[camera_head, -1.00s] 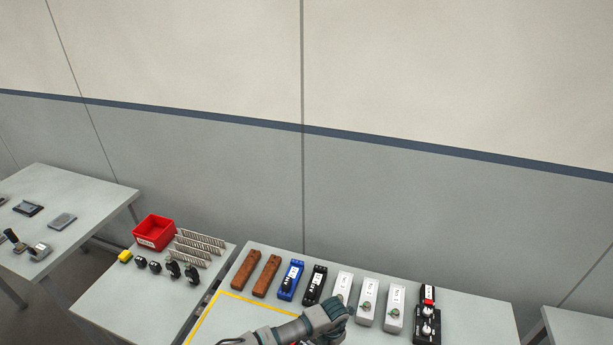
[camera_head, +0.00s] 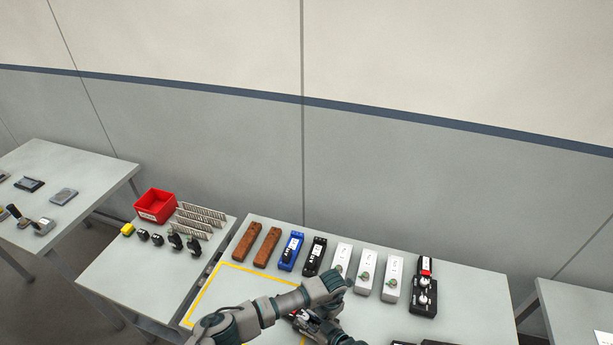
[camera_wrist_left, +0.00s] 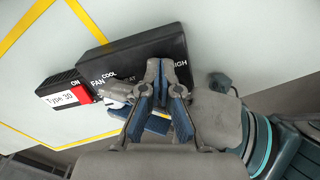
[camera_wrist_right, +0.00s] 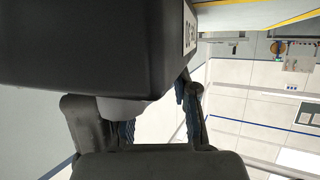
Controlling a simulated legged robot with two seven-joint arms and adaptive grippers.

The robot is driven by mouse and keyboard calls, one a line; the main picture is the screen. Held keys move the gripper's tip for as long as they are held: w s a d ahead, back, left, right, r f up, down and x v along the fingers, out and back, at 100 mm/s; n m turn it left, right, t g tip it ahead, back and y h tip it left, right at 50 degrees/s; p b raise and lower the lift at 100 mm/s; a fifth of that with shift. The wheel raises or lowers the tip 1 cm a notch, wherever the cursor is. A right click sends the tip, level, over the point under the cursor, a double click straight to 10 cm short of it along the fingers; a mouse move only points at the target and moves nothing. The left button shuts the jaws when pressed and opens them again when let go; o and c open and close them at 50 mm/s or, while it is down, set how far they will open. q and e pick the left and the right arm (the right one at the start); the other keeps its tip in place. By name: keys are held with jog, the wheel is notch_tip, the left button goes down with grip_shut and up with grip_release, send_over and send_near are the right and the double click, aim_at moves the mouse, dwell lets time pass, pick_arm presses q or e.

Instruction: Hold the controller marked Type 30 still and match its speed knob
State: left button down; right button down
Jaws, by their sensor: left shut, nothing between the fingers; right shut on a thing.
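A black controller (camera_wrist_left: 130,57) with a white "Type 30" label and a red switch lies tilted across the left wrist view. Its face reads ON, FAN, COOL and HIGH; its knob is not clear behind my fingers. My left gripper (camera_wrist_left: 166,72) is shut and empty, its fingertips at the controller's face; I cannot tell whether they touch. In the right wrist view my right gripper (camera_wrist_right: 160,115) is shut on the controller, whose dark body (camera_wrist_right: 85,45) fills the upper left. In the head view my left arm mostly covers the controller.
A yellow outline (camera_head: 230,265) marks the table. Behind it stand brown blocks (camera_head: 245,241), blue (camera_head: 291,251) and black units (camera_head: 314,256), white units (camera_head: 365,272), and a black unit with two pale knobs (camera_head: 424,295). A red bin (camera_head: 155,205) stands on the left table.

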pick_arm(q)
jog(key=shift+s+a, duration=0.15)
jog(key=shift+a, duration=0.1)
pick_arm(e)
jog(key=shift+w+d, duration=0.1)
jog(key=shift+d, duration=0.05)
pick_arm(q)
jog(key=shift+s+d, duration=0.15)
jog(key=shift+d, duration=0.1)
dwell(0.4)
